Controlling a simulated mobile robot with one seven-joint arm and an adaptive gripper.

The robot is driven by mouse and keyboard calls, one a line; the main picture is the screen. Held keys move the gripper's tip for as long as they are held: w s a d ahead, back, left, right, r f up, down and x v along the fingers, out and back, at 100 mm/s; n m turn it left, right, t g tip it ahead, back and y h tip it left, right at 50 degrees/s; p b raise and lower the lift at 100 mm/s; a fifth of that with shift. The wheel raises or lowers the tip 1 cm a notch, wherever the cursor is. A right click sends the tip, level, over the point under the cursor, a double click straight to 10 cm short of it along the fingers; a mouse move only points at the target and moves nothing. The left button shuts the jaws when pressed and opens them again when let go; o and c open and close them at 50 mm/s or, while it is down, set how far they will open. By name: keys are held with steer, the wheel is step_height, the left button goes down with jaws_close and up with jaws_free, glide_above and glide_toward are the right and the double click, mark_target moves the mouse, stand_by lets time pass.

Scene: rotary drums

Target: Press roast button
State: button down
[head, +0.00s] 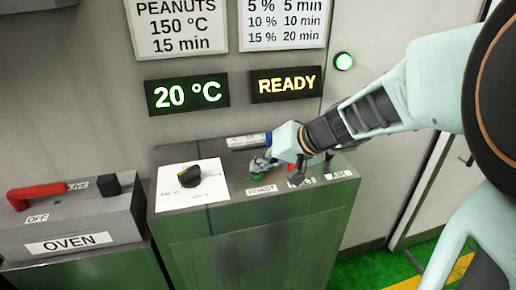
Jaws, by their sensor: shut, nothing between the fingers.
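The green roast button (257,177) sits on the sloped top of the metal control box, just behind a label that appears to read "ROAST" (262,190). My gripper (262,166) is shut and empty, with its fingertips right at the green button and partly covering it. I cannot tell whether the fingertips touch or press it. A red button (295,178) is partly hidden to the right, under my wrist. The display above reads "READY" (286,84) and another reads "20 °C" (187,94).
A black dial (189,176) on a white scale is left of the button. A label reading "AUX" (339,174) is at the right. An oven box (70,242) with a red lever (37,194) stands at the left.

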mark_target(259, 174)
steer(key=shift+f, duration=0.25)
steer(key=shift+r, duration=0.1)
stand_by(0.5)
steer(key=shift+r, duration=0.85)
steer(key=shift+r+p, duration=1.7)
steer(key=shift+r, duration=0.85)
